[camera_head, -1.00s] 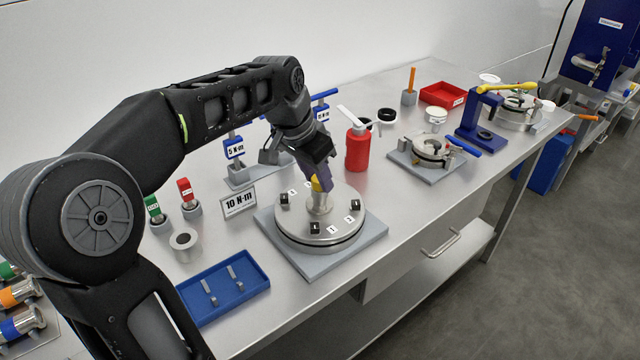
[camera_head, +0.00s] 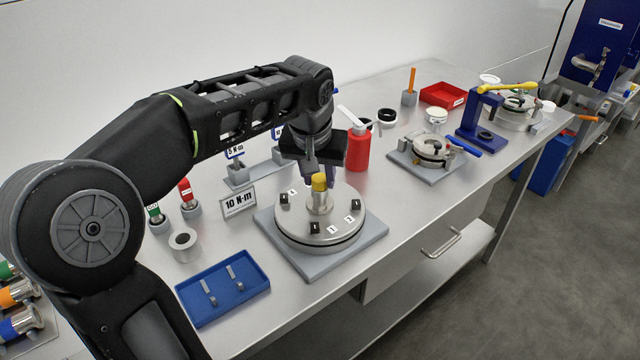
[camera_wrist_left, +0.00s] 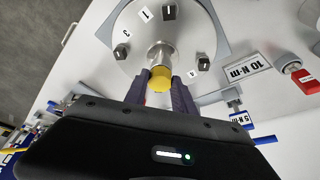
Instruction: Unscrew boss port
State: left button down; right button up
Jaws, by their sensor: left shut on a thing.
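The boss port is a silver post (camera_head: 320,203) standing up from the middle of a round metal lid (camera_head: 295,230). A yellow cap (camera_head: 319,182) sits on top of the post and also shows in the left wrist view (camera_wrist_left: 161,78). My left gripper (camera_head: 321,178) is shut on the yellow cap, with its purple-grey fingers on either side of it in the left wrist view. The cap looks in line with the post; I cannot tell whether its thread is loose. My right gripper is not in view.
The lid rests on a grey square plate (camera_head: 350,253) on the steel bench. A "10 N·m" sign (camera_head: 239,202) and a blue tray (camera_head: 222,289) lie to the left. A red bottle (camera_head: 358,150) stands close behind the lid. The bench's front edge is near the plate.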

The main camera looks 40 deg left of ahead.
pick_arm(q)
jog(key=n+y, duration=0.1)
jog(key=n, duration=0.3)
jog(key=shift+d+g, duration=0.1)
jog(key=shift+g, duration=0.3)
jog(key=shift+n, duration=0.3)
jog(key=n, duration=0.2)
jog(key=n+g+y, duration=0.1)
jog(key=n, duration=0.1)
jog(key=shift+w+d+n+g, duration=0.1)
jog(key=shift+w+n+g, duration=0.05)
jog(key=shift+n+g, duration=0.15)
jog(key=n+g+p, duration=0.1)
jog(key=n, duration=0.1)
jog(key=shift+w+r+n+y, duration=0.1)
jog(key=shift+r+n+y, duration=0.05)
jog(key=shift+n+y, duration=0.2)
jog(key=shift+r+n+p, duration=0.1)
jog(key=shift+n+p, duration=0.65)
jog(key=shift+p, duration=0.2)
jog(key=shift+n+g+p, duration=0.3)
jog(key=shift+n+p, duration=0.05)
jog(key=shift+n, duration=0.05)
jog(key=shift+f, duration=0.3)
